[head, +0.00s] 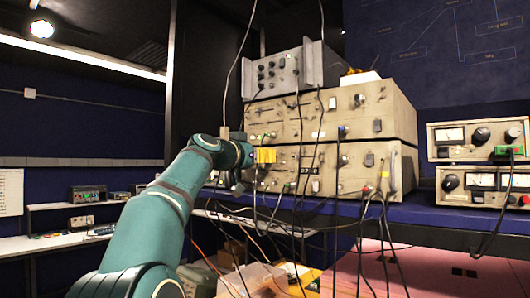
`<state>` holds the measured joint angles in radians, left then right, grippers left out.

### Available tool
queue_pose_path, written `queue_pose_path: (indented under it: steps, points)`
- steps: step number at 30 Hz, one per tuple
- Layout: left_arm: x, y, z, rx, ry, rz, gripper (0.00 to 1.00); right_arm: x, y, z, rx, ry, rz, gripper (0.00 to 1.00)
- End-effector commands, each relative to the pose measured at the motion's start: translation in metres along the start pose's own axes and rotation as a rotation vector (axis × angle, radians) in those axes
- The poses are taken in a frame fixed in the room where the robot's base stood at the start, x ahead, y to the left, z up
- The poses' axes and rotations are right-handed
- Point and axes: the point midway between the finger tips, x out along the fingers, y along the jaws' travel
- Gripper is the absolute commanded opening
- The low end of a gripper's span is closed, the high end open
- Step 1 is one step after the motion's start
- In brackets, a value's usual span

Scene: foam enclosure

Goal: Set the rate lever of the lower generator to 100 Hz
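The lower generator (335,160) is a beige unit with knobs, small levers and plugged cables, on a blue shelf right of centre. Its labels are too small to read, so I cannot tell which control is the rate lever or its setting. A yellow block (265,156) shows at the left end of its front. My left arm reaches up from the bottom left. My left gripper (236,184) is at the left end of the lower generator's front, mostly hidden behind my wrist. Its fingers are too small and dark to tell open from shut, or whether they touch anything. My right gripper is out of view.
A second beige generator (335,108) sits directly on top, with a grey unit (280,70) above it. Several loose cables hang across the fronts. Two meter units (475,135) stand at the right. Below the blue shelf (440,215) are a clear bin and pink foam.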

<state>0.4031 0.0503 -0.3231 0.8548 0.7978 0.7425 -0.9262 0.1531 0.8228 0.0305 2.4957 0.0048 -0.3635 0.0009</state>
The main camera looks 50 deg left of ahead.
Motion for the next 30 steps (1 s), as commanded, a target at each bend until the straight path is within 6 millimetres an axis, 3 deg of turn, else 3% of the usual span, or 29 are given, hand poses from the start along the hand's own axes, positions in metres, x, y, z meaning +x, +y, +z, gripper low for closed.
queue_pose_path:
  steps: [6,16,19,20,30]
  points:
    - [0.018,0.0,-0.001,0.0,0.0,-0.001,0.38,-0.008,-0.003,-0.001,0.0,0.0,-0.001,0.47]
    - [0.02,0.0,0.0,0.0,0.0,-0.001,0.41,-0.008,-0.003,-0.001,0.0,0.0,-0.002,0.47]
    - [0.02,0.0,0.0,0.0,0.0,-0.001,0.06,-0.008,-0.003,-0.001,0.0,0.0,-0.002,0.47]
    - [0.02,0.0,0.0,0.0,0.0,-0.001,0.0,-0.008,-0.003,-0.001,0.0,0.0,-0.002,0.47]
    - [0.02,0.0,0.0,0.0,0.001,-0.001,0.0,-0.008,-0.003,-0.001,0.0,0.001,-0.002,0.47]
